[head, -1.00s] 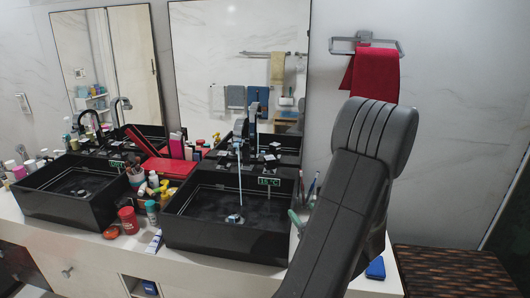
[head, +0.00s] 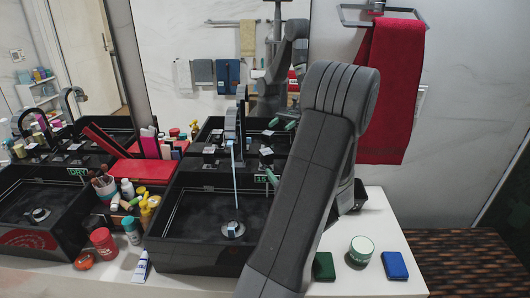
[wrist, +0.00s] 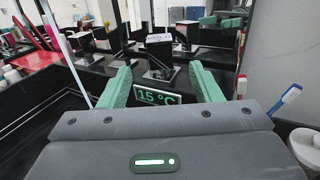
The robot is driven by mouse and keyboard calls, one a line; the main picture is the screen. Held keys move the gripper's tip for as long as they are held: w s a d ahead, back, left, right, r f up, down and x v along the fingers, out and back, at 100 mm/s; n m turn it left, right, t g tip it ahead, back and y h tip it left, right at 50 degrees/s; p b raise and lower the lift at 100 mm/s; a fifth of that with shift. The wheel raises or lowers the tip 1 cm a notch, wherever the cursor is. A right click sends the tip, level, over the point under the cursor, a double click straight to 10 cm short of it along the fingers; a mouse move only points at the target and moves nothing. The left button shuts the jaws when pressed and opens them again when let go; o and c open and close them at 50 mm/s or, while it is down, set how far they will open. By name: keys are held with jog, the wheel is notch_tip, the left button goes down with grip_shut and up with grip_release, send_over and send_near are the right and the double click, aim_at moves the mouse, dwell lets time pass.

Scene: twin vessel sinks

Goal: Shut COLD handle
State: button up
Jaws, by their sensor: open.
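The right sink (head: 190,262) is a black vessel with a tall faucet (head: 236,120) and a thin pale-blue stream of water (head: 236,185) falling to its drain. Two small handles with cube-like tops flank the faucet: a left one (head: 210,153) and a right one (head: 266,156). No hot or cold label is readable. In the wrist view, my gripper (wrist: 160,78) is open and empty. Its green fingers straddle the line to the right handle (wrist: 160,52), which stands just beyond them; contact is not visible. In the head view my arm hides most of the gripper.
A 15 °C display (wrist: 158,97) sits below the right handle. The left sink (head: 35,190), a red box (head: 145,172) and several bottles lie to the left.

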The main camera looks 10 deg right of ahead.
aim_at(266, 158)
jog(key=p+x, duration=0.2)
jog(key=x, duration=0.9)
jog(key=shift+w+f, duration=0.1)
jog(key=shift+w, duration=0.1)
jog(key=c, duration=1)
jog(key=h+b, duration=0.1)
jog(key=m+b, duration=0.1)
jog(key=shift+a+f+h+b, duration=0.1)
jog(key=shift+f+h+b, duration=0.15)
jog(key=shift+h+b, duration=0.15)
jog(key=m+h+b, duration=0.3)
jog(key=h+b, duration=0.1)
jog(key=b, duration=0.3)
jog(key=shift+r+t, duration=0.1)
jog(key=shift+t, duration=0.2)
jog(key=m+h+b, duration=0.1)
jog(key=h+b, duration=0.1)
jog(key=b, duration=0.7)
jog(key=shift+w+r+h, duration=0.1)
jog(key=shift+h, duration=0.2)
jog(key=shift+r+m+b, duration=0.15)
jog(key=shift+m+b, duration=0.15)
jog(key=shift+b, duration=0.25)
jog(key=o, duration=1)
